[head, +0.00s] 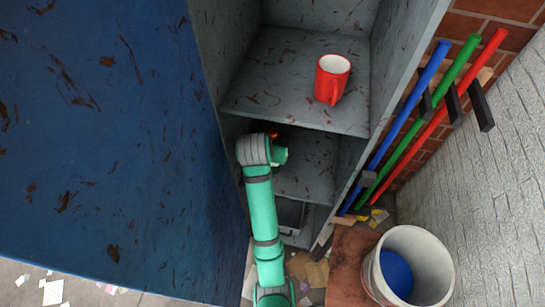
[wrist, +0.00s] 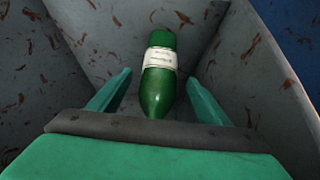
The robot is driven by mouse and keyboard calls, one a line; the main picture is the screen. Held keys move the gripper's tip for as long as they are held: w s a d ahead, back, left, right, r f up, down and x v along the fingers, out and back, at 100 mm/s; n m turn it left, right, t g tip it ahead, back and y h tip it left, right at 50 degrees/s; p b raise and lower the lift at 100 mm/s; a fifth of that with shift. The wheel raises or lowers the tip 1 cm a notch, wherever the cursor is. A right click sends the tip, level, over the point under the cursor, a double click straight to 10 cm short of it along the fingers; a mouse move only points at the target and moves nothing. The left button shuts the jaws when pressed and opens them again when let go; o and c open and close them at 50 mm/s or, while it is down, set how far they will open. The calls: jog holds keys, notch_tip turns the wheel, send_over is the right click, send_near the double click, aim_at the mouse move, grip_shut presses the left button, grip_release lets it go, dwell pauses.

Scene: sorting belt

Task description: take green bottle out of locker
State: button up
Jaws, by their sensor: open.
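The green bottle (wrist: 163,93) with a white label shows in the wrist view, inside a grey compartment near its back corner. Its tapered end is nearest my gripper. I cannot tell whether it stands or lies. My gripper (wrist: 158,77) is open, its two green fingers pointing toward the bottle with one on each side in the picture; I see no clear contact. In the head view my arm reaches into the locker (head: 291,122), into the compartment below the upper shelf. The bottle and fingertips are hidden there.
A red mug (head: 331,82) stands on the shelf above my arm. The blue locker door (head: 110,150) is at the left. Blue, green and red poles (head: 437,108) lean on a rack at the right. A white bucket (head: 435,262) with something blue inside stands at the lower right.

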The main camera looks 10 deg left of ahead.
jog(key=shift+x, duration=3.5)
jog(key=c, duration=1.4)
